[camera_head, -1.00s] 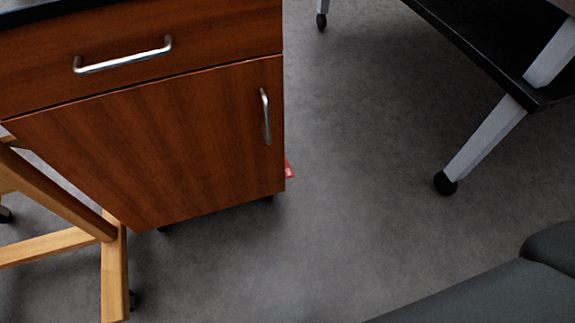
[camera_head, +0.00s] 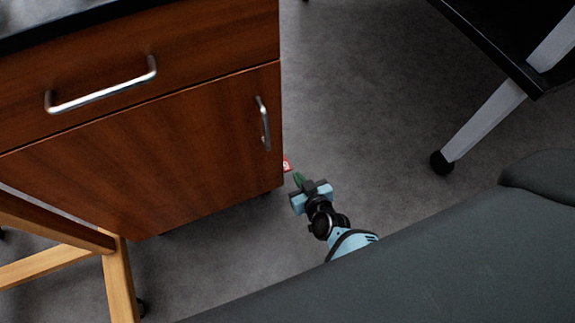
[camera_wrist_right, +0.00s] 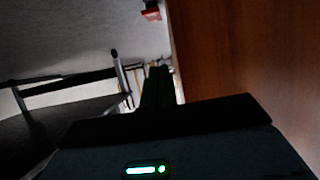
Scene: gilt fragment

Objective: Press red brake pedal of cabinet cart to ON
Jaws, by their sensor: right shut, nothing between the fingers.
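The wooden cabinet cart (camera_head: 150,150) stands at the left of the head view, with a drawer above and a door below. Its red brake pedal (camera_head: 287,163) sticks out low beside its right edge and is partly hidden by the cabinet. The pedal also shows at the top of the right wrist view (camera_wrist_right: 151,13). Whether it is up or down is too small to tell. My right gripper (camera_head: 298,179) is shut and empty, just below and right of the pedal in the head view; contact is not visible. The left gripper is not in view.
A wooden stand (camera_head: 115,275) is in front of the cart at lower left. A dark table with a light leg on a caster (camera_head: 485,122) is at upper right. A dark grey padded surface (camera_head: 440,250) fills the lower right. Grey floor (camera_head: 365,110) lies clear between cart and table.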

